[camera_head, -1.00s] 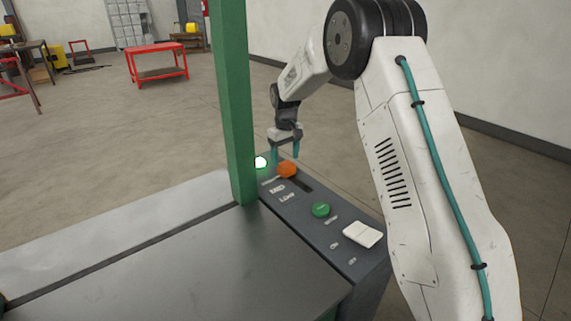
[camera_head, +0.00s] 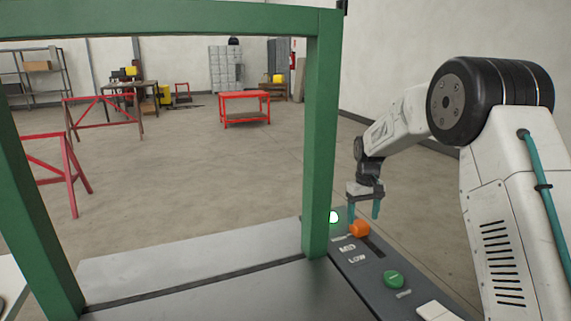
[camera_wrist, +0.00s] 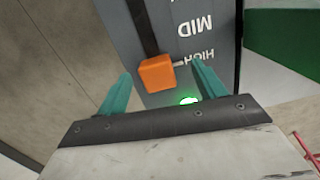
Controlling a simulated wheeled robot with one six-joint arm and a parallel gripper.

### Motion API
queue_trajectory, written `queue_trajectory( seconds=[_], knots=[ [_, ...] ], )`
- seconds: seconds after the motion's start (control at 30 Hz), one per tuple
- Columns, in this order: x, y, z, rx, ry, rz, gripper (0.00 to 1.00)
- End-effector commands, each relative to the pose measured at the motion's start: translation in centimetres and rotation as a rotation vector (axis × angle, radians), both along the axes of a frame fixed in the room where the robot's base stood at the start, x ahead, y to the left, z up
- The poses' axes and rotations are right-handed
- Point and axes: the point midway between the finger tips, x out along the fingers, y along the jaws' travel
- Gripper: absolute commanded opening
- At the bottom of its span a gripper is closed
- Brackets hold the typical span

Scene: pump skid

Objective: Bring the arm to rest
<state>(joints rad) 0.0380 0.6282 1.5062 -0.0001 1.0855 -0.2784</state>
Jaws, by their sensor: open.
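My gripper (camera_head: 363,209) hangs at the far end of the control panel (camera_head: 375,262), just above an orange slider knob (camera_head: 359,229). In the wrist view my gripper (camera_wrist: 160,92) is open, its two teal fingers apart. The orange knob (camera_wrist: 157,73) shows between and beyond the fingertips, at the HIGH mark of its slot. I cannot tell for sure whether a finger touches it. A lit, pale green lamp (camera_head: 333,217) glows near the knob. It also shows in the wrist view (camera_wrist: 188,100).
A green button (camera_head: 393,279) and a white switch cover (camera_head: 437,312) sit nearer on the panel. A green frame post (camera_head: 320,150) stands close left of my gripper. A red cart (camera_head: 244,97) and red trestles (camera_head: 103,112) stand behind on open floor.

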Motion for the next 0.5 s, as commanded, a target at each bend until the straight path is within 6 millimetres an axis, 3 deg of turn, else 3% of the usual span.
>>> queue_trajectory(
  seconds=[0.03,0.17,0.37,0.5],
  knots=[
    [-2.0,0.1,0.2,-0.001,0.028,-0.02,0.69],
    [-6.6,0.3,2.3,-0.006,0.068,-0.068,0.69],
    [-14.5,0.9,6.7,-0.015,0.091,-0.128,0.69],
    [-20.9,1.2,9.8,-0.021,0.089,-0.167,0.69]
  ],
)
